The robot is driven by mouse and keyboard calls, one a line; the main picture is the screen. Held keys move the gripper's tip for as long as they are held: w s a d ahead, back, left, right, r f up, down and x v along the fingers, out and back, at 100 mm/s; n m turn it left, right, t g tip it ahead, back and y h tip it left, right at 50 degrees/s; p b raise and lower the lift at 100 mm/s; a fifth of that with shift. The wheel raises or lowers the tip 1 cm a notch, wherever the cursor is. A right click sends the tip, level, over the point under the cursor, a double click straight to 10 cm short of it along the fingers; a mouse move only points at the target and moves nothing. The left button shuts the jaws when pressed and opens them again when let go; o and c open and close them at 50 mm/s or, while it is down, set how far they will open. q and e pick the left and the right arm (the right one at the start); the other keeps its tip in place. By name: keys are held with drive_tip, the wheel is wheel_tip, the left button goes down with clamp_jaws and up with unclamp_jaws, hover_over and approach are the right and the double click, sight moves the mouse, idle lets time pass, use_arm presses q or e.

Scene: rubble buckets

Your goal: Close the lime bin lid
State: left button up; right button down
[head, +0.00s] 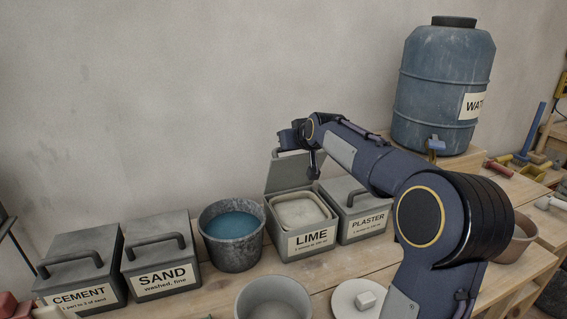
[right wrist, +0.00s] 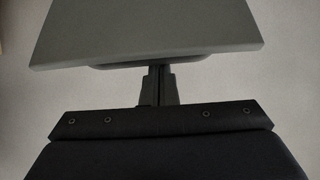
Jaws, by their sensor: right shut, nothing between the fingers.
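The lime bin (head: 311,238) stands on the bench between a water bucket and the plaster bin, and its pale contents show inside. Its grey lid (head: 287,172) is raised, tilted up at the back of the bin. My right gripper (head: 290,139) is at the lid's upper edge, near its handle. In the right wrist view the lid (right wrist: 150,30) fills the top, and the shut fingers (right wrist: 160,85) reach to the handle (right wrist: 192,61) at its edge. I cannot tell whether they touch it. My left gripper is not in view.
A bucket of blue water (head: 233,242) stands left of the lime bin, with closed sand (head: 163,262) and cement (head: 82,275) bins beyond. The closed plaster bin (head: 361,221) is right of it. An empty bucket (head: 273,298) is in front. A water barrel (head: 440,90) stands behind right.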

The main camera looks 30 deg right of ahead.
sight(296, 164)
drive_tip(key=s+f+t+b, duration=0.1)
drive_tip(key=s+b, duration=0.1)
drive_tip(key=b, duration=0.2)
drive_tip(key=s+a+f+t+b, duration=0.1)
drive_tip(key=s+f+t+b, duration=0.1)
drive_tip(key=b, duration=0.3)
drive_tip(key=s+f+t+h+b, duration=0.1)
drive_tip(key=s+f+b, duration=0.1)
drive_tip(key=s+b, duration=0.1)
drive_tip(key=shift+a+t+b, duration=0.3)
drive_tip(key=shift+b, duration=0.35)
drive_tip(key=s+f+b, duration=0.1)
drive_tip(key=f+b, duration=0.1)
drive_tip(key=s+a+f+b, duration=0.1)
drive_tip(key=s+f+b, duration=0.1)
drive_tip(key=b, duration=0.1)
drive_tip(key=s+f+b, duration=0.2)
drive_tip(key=f+b, duration=0.1)
drive_tip(key=shift+s+a, duration=0.15)
drive_tip(key=shift+s, duration=0.05)
drive_tip(key=shift+r, duration=0.55)
drive_tip(key=s+a+f+p, duration=0.2)
drive_tip(key=s+p, duration=0.1)
drive_tip(key=s, duration=0.6)
drive_tip(key=shift+a+r, duration=0.1)
